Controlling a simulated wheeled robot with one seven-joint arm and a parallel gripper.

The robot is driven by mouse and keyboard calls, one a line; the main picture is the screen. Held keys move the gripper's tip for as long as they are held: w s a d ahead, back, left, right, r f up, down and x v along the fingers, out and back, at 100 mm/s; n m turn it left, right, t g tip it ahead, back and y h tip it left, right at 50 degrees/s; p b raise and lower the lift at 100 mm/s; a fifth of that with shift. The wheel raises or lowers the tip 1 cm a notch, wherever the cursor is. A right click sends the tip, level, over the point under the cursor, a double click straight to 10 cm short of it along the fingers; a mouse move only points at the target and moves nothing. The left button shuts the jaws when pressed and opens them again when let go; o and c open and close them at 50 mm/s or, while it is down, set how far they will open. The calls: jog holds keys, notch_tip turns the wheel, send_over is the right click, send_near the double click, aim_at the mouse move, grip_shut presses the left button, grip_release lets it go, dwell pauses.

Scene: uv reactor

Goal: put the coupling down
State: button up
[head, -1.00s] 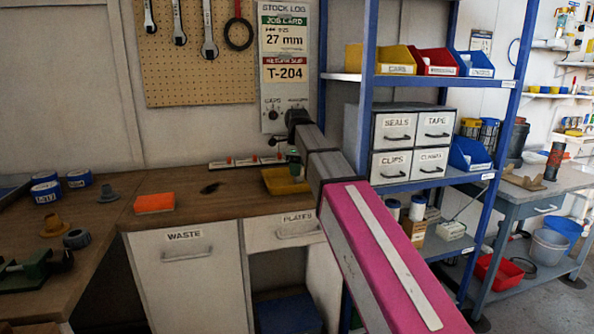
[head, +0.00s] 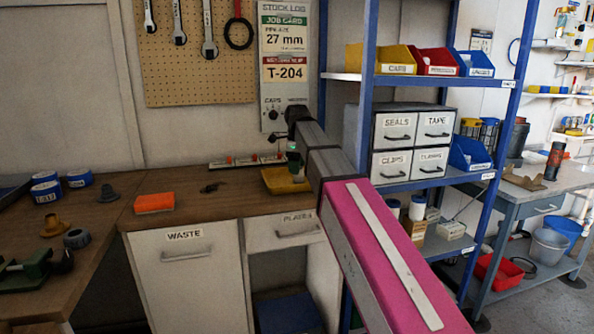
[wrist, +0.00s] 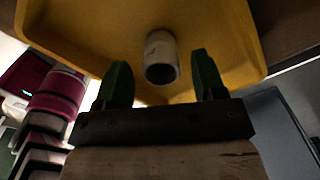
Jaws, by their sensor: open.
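The coupling (wrist: 161,57) is a short, pale hollow cylinder inside the yellow tray in the wrist view, with its open end facing the camera. My gripper (wrist: 161,72) is open. Its two green fingers stand apart, one on each side of the coupling, with visible gaps between. The yellow tray (head: 284,184) stands at the back of the wooden bench in the head view, and its floor also fills much of the wrist view (wrist: 85,25). In the head view my gripper (head: 294,161) is over the tray, small and partly hidden by my arm; I cannot make out the coupling there.
An orange block (head: 154,203) and a small dark item (head: 211,188) lie on the bench left of the tray. A row of small parts (head: 240,162) lies behind it. The blue shelf rack (head: 362,95) stands close on the right.

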notch_tip(320, 180, up, 11)
jog(key=shift+f, duration=0.2)
dwell(0.4)
